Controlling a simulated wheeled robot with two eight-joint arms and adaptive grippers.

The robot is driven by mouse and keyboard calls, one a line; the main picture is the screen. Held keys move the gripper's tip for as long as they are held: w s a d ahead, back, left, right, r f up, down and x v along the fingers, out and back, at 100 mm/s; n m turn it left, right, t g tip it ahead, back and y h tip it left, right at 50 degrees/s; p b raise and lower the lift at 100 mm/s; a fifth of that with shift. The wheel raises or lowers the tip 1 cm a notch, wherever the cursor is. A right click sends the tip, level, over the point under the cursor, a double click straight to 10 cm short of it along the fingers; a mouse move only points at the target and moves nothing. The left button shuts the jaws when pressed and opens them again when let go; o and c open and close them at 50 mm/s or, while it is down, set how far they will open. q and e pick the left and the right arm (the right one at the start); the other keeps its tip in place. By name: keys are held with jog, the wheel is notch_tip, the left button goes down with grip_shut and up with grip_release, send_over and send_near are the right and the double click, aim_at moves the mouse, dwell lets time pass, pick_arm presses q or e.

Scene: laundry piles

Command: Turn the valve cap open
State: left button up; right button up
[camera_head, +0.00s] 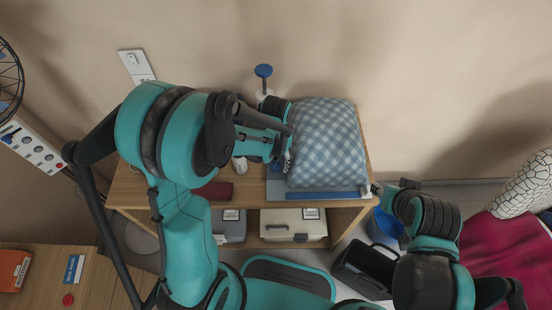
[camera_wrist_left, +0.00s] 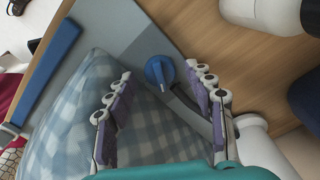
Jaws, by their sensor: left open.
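The blue valve cap (camera_wrist_left: 160,71) is a round knob with a raised grip bar, on the grey edge of the storage bag beside the plaid pillow (camera_wrist_left: 70,120). In the left wrist view my left gripper (camera_wrist_left: 158,80) is open, with one finger on each side of the cap and apart from it. In the head view the pillow (camera_head: 322,140) lies on the wooden table, and my left gripper (camera_head: 284,160) is at its left side, hiding the cap. My right gripper (camera_head: 378,190) is near the table's right front corner; its fingers are too small to judge.
A white pump with a blue top (camera_head: 263,72) stands behind my left gripper. A dark red item (camera_head: 213,191) lies on the wooden table (camera_head: 128,190). Boxes (camera_head: 293,226) sit on the shelf below. A blue bucket (camera_head: 384,228) and black bin (camera_head: 362,268) stand right of the table.

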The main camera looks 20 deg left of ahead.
aim_at(277, 165)
pick_arm(q)
notch_tip(277, 165, up, 12)
dwell(0.4)
